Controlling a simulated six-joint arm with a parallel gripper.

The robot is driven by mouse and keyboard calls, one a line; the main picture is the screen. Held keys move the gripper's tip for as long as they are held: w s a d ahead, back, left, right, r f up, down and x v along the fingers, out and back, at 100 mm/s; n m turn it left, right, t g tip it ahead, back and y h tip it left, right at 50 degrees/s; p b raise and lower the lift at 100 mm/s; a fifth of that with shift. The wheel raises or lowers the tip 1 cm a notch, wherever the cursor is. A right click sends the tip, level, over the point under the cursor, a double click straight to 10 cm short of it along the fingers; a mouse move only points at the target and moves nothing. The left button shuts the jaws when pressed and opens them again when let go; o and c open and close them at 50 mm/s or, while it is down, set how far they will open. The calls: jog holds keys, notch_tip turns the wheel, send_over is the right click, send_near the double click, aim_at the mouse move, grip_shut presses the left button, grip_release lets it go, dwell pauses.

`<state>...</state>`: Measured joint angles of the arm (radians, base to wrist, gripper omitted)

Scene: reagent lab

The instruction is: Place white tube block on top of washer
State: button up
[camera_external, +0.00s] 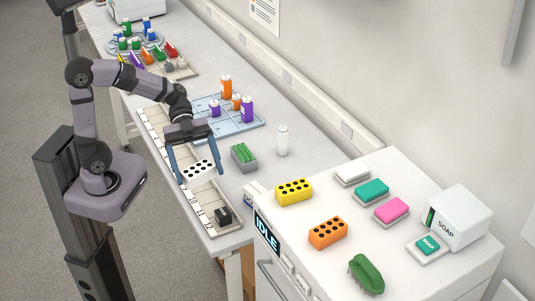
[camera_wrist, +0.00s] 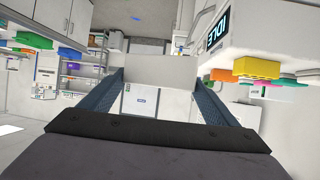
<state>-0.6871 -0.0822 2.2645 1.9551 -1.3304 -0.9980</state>
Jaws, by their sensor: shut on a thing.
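The white tube block (camera_external: 198,170), with black holes on its face, is held between the two blue fingers of my gripper (camera_external: 199,178). It hangs over the numbered strip along the bench's front edge. In the wrist view the white block (camera_wrist: 160,67) spans the gap between the fingers. The washer (camera_external: 288,226) is the white machine at the right with an IDLE display; my gripper is left of it, apart from it. The washer also shows at the upper right of the wrist view (camera_wrist: 265,35).
A yellow tube block (camera_external: 294,191), an orange tube block (camera_external: 328,232), several sponges, a green brush (camera_external: 366,274) and a soap dispenser (camera_external: 458,217) stand on the washer. Bare patches lie between them. A grey rack with green tubes (camera_external: 243,155) and a white bottle (camera_external: 282,141) stand on the bench.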

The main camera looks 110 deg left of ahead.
aim_at(198, 168)
notch_tip(198, 168, up, 8)
jog(key=shift+f, duration=0.2)
jog(key=w+n+t+y+p, duration=0.5)
jog(key=w+p, duration=0.5)
jog(key=w, duration=2.2)
jog(key=shift+n+g, duration=0.5)
jog(key=shift+n, duration=0.1)
jog(key=f, duration=0.3)
jog(key=f+b, duration=0.1)
jog(key=f, duration=0.1)
jog(key=shift+w+a+f, duration=0.2)
jog(key=shift+w+a, duration=0.15)
jog(key=shift+a, duration=0.05)
jog(key=shift+f, duration=0.1)
notch_tip(198, 168, down, 6)
jog(key=b, duration=0.8)
jog(key=shift+f+b, duration=0.15)
jog(key=shift+b, duration=0.15)
jog(key=shift+f+b, duration=0.35)
jog(key=shift+f, duration=0.3)
